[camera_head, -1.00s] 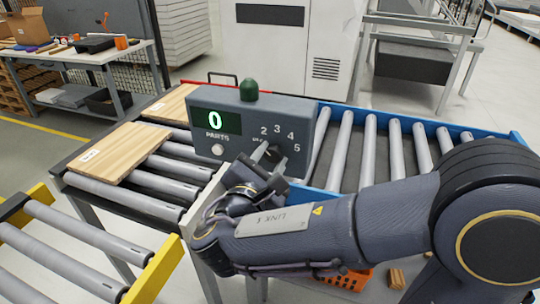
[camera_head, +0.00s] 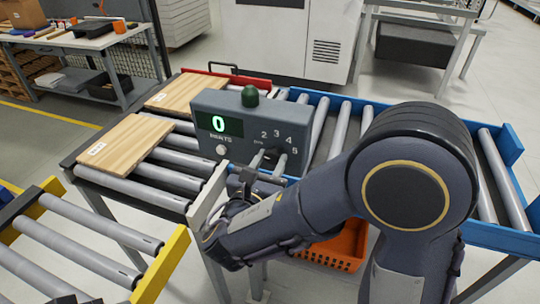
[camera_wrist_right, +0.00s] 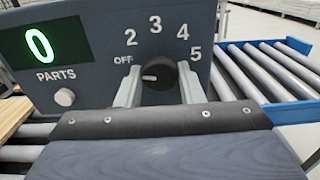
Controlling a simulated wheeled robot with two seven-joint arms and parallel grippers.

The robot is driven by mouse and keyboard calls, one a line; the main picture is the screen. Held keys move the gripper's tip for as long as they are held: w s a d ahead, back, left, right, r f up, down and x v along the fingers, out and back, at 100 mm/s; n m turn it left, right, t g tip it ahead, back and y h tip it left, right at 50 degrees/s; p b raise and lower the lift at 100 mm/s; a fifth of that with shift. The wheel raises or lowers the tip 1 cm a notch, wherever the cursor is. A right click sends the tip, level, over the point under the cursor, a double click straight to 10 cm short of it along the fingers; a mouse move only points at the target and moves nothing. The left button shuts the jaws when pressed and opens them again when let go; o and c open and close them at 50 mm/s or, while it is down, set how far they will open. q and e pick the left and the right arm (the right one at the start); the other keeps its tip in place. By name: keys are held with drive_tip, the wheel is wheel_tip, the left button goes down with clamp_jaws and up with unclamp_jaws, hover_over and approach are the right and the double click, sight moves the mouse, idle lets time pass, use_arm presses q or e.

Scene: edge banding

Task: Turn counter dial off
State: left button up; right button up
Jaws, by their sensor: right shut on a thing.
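The counter box (camera_head: 233,135) stands on the roller conveyor, with a green "0" display (camera_head: 219,124) labelled PARTS. Its black dial (camera_wrist_right: 158,74) shows in the right wrist view, with marks OFF, 2, 3, 4 and 5 around it. The white pointer line on the dial points left, at or near OFF. My right gripper (camera_wrist_right: 160,88) has one finger on each side of the dial and is shut on it. My left gripper is not in view.
Two wooden boards (camera_head: 122,144) lie on the rollers left of the box. A white button (camera_wrist_right: 64,97) sits below the display. A blue-edged roller conveyor (camera_head: 506,175) runs right, and an orange crate (camera_head: 338,246) is below. A yellow-railed conveyor (camera_head: 162,264) is at lower left.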

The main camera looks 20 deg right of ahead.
idle(0.5)
drive_tip(key=o, duration=1)
drive_tip(key=b+v, duration=0.1)
drive_tip(key=v, duration=0.6)
drive_tip(key=shift+s+a+b, duration=0.25)
drive_tip(key=shift+s+b, duration=0.1)
